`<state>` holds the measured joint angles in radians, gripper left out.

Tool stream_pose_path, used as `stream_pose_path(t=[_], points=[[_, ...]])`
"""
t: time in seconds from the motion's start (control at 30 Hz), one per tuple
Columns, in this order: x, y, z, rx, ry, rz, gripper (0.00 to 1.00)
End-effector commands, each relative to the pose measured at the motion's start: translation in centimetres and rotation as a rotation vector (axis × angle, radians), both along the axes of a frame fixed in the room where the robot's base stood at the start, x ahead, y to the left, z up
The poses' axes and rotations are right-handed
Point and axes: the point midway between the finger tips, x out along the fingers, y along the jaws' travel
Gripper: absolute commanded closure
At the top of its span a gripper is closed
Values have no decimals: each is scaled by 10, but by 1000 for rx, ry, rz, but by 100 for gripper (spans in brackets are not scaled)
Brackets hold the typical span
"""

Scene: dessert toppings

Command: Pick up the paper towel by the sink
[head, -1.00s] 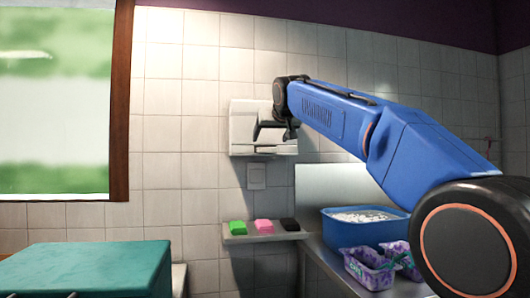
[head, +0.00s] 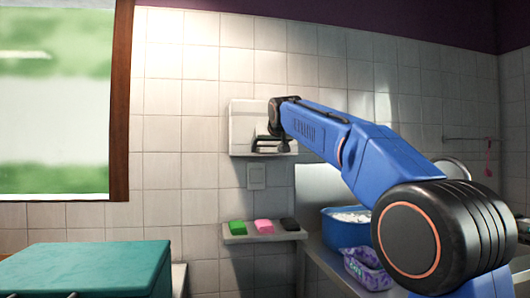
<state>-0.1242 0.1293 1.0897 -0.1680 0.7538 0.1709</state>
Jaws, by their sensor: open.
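A white paper towel dispenser (head: 242,123) hangs on the tiled wall in the head view, right of the window. A separate paper towel cannot be made out; its lower right part is covered by my arm. My gripper (head: 268,146) is in front of the dispenser's lower right part, with its dark fingers pointing at the wall. It is open, and I see nothing held in it. Whether it touches the dispenser cannot be told.
A small shelf (head: 265,237) below holds a green sponge (head: 237,227), a pink sponge (head: 264,226) and a black one (head: 289,224). A blue tub (head: 340,232) and a purple patterned container (head: 366,268) stand on the counter at right. A teal box (head: 90,268) is at lower left.

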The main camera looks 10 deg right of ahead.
Motion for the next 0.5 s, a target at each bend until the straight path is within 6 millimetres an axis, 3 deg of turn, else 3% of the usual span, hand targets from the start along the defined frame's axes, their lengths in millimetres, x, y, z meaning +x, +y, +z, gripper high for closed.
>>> stream_pose_path(t=[0.07, 0.23, 0.5], points=[[0, 0, 0, 0, 0, 0, 27], [0, 0, 0, 0, 1, 0, 68], [0, 0, 0, 0, 0, 0, 68]])
